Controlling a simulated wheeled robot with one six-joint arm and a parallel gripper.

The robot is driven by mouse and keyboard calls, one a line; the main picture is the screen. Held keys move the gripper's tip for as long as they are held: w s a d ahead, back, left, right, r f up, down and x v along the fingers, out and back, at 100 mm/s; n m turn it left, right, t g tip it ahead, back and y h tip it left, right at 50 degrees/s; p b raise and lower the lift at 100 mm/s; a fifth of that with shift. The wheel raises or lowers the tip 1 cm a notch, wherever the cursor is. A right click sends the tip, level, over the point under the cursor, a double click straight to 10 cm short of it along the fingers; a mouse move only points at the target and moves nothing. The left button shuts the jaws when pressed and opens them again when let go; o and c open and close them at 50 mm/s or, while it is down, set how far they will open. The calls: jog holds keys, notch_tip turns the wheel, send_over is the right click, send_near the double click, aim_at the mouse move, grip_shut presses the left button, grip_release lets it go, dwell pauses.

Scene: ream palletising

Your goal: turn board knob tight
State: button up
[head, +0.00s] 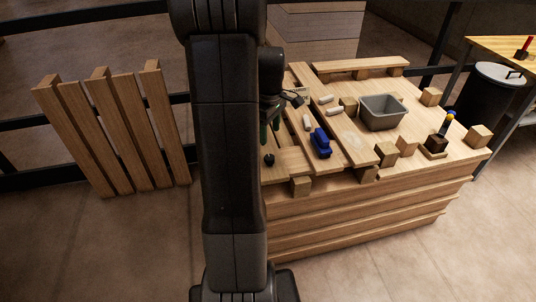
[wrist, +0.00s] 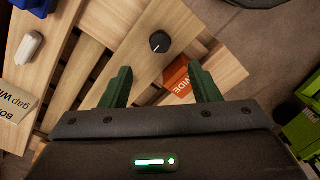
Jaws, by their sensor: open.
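The black round knob (wrist: 160,42) with a pale pointer line sits on a wooden board (wrist: 128,50) in the wrist view. It also shows as a small dark knob (head: 269,160) near the front left of the pallet in the head view. My gripper (wrist: 160,70) has its two green fingers spread wide apart, with nothing between them. In the wrist view the knob lies just beyond the fingertips, roughly centred between them and touching neither. In the head view my gripper (head: 269,136) is partly hidden behind my arm.
An orange label reading "WIDE" (wrist: 178,80) and a white card (wrist: 15,108) lie by the boards. A blue object (head: 320,143), several pale cylinders, wooden blocks and a grey bin (head: 382,113) stand on the pallet to the right. A green object (wrist: 300,128) shows at the wrist view's right edge.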

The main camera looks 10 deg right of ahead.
aim_at(270, 157)
notch_tip(270, 157, down, 10)
jog(key=shift+f+b, duration=0.1)
jog(key=shift+b, duration=0.5)
jog(key=c, duration=1)
